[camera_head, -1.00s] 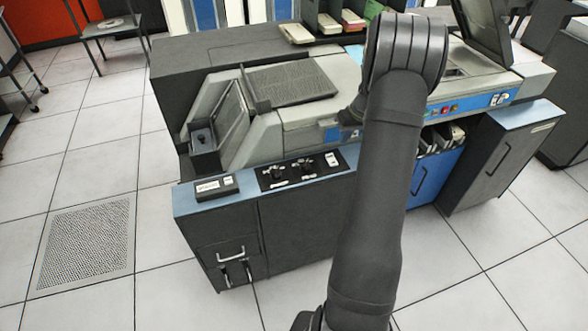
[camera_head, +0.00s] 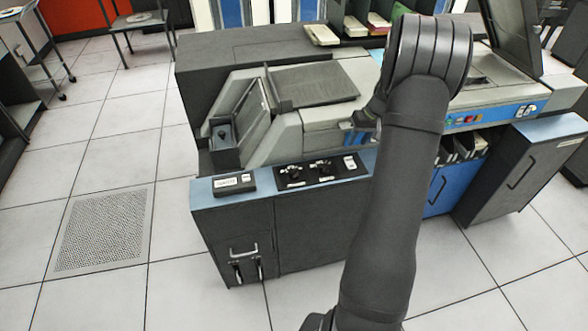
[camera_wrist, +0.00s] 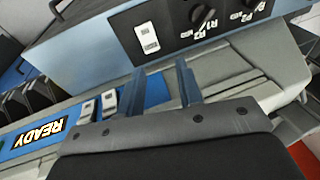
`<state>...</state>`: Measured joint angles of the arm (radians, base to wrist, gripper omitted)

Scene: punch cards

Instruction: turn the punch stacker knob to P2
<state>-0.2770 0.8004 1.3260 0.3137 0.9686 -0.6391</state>
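Two dark knobs, the left knob (camera_head: 294,172) and the right knob (camera_head: 324,166), sit on a black panel (camera_head: 345,171) on the machine's blue front ledge. In the wrist view, the panel (camera_wrist: 180,42) is at the top, with one knob (camera_wrist: 203,16) and another knob (camera_wrist: 254,4) cut by the edge.
A small labelled box (camera_head: 234,183) sits on the ledge left of the panel. The grey card hopper (camera_head: 312,84) rises behind. A lit READY sign (camera_wrist: 44,133) and light buttons (camera_wrist: 98,107) lie beside my gripper. Floor in front is clear.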

